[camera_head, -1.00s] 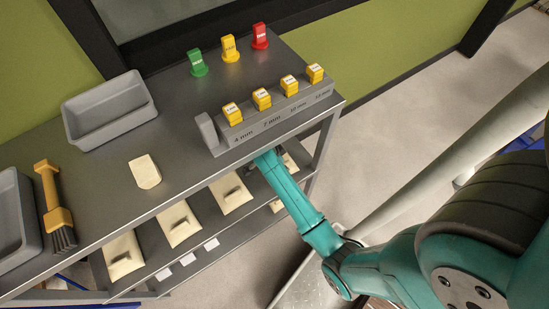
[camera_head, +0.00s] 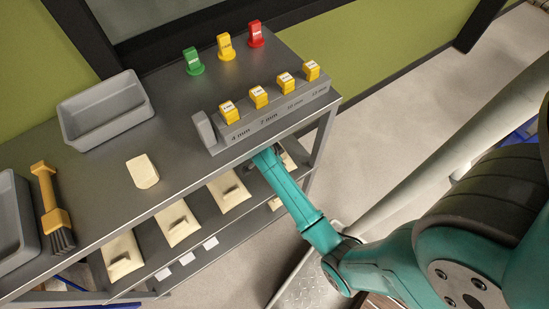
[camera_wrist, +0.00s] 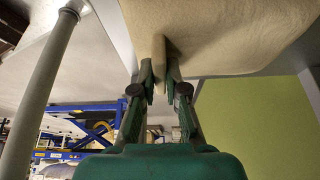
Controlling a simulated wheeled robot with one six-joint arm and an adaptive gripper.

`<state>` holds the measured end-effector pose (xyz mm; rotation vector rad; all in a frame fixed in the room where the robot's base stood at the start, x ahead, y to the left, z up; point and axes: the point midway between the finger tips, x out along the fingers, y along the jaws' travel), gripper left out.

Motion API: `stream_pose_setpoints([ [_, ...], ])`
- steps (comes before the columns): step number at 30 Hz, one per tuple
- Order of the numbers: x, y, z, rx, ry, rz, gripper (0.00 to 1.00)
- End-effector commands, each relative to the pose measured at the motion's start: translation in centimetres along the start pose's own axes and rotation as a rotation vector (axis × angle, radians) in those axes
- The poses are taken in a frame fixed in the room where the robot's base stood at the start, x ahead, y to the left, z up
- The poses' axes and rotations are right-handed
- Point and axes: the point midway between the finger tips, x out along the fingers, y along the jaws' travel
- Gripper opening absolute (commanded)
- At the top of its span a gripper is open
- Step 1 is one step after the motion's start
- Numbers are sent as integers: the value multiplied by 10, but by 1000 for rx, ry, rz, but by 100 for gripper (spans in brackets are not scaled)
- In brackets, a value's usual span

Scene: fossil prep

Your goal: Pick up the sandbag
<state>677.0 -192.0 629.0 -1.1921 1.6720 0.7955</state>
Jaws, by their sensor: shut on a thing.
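A small cream block (camera_head: 143,171), which may be the sandbag, lies on the grey bench top, left of the sizing rack. My gripper reaches in at the bench's front edge below the rack; its fingertips are mostly hidden in the head view. In the wrist view my gripper (camera_wrist: 160,78) is shut on a thin cream upright tab (camera_wrist: 159,52). The tab joins a broad cream surface (camera_wrist: 215,30) above the fingers. It looks like a handle on one of the cream panels below the bench top; I cannot tell whether that is the sandbag.
Several cream panels with handles (camera_head: 178,222) line the shelf below. The grey rack (camera_head: 270,121) holds yellow blocks. Green (camera_head: 193,62), yellow (camera_head: 226,47) and red (camera_head: 256,34) markers stand behind. Grey bins (camera_head: 105,117) and a yellow brush (camera_head: 52,205) are left. Floor is open right.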

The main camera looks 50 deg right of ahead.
Motion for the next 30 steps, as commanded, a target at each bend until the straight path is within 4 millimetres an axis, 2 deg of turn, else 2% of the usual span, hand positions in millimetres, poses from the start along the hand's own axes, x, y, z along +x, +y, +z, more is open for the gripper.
stream_pose_setpoints([
  [8, -12, -2, -5, 2, 1, -4, 0],
  [15, -35, -2, -15, 3, 1, -6, 0],
  [23, -33, 31, -15, 1, 1, -2, 0],
  [30, -31, 77, -17, 1, 1, -1, 0],
])
